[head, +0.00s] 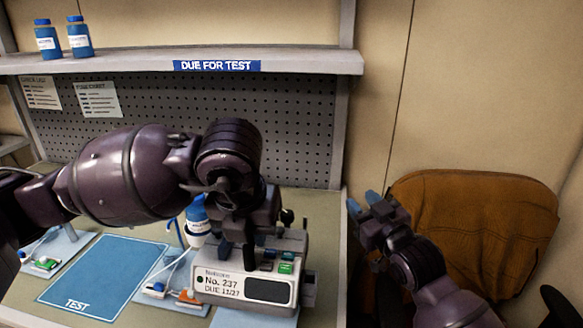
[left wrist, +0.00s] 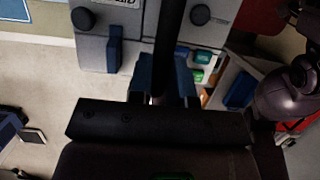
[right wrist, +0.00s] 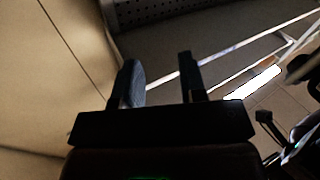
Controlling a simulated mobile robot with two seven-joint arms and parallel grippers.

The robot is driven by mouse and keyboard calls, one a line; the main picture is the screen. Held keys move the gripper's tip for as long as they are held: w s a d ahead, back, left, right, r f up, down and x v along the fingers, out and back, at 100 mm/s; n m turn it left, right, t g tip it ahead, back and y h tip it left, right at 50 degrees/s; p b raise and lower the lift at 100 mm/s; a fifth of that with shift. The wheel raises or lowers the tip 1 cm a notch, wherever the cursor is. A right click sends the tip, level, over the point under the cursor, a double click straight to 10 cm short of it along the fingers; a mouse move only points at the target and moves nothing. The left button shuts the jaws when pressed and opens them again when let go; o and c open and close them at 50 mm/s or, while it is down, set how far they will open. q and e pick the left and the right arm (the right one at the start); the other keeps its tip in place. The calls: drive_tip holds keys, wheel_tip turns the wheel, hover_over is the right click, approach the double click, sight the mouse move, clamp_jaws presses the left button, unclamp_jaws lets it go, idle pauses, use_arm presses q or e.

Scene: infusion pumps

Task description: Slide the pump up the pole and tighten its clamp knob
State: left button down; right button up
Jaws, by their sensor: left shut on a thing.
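The pump (head: 245,282), a grey box with a screen and a label reading "No. 237", stands on the bench in the head view. Its green and blue buttons (left wrist: 202,66) show in the left wrist view. My left gripper (head: 237,252) is over the pump, its blue fingers closed on a dark bar (left wrist: 172,28). I cannot tell whether this bar is the pole or a handle. A black knob (head: 287,216) stands at the pump's back right; I cannot tell if it is the clamp knob. My right gripper (head: 365,203) is open and empty, right of the bench.
A blue TEST mat (head: 105,272) lies left of the pump, with small coloured devices beside it. A blue-capped bottle (head: 197,215) is behind the pump. A shelf (head: 130,62) crosses above. A brown chair (head: 480,225) stands at the right, behind my right arm.

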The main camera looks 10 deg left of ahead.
drive_tip(key=a+r+n+g, duration=1)
drive_tip(key=a+r, duration=0.8)
drive_tip(key=a, duration=0.2)
drive_tip(key=n+g+h, duration=0.3)
drive_tip(key=g+h, duration=0.3)
drive_tip(key=g, duration=0.1)
hover_over(289, 212)
drive_tip(key=f, duration=0.7)
drive_tip(key=shift+w+f, duration=0.25)
drive_tip(key=shift+s+d+g, duration=0.2)
drive_tip(key=shift+s+g, duration=0.05)
drive_tip(key=shift+g, duration=0.05)
drive_tip(key=shift+f, duration=4.05)
drive_tip(key=shift+c, duration=0.4)
drive_tip(key=c, duration=0.4)
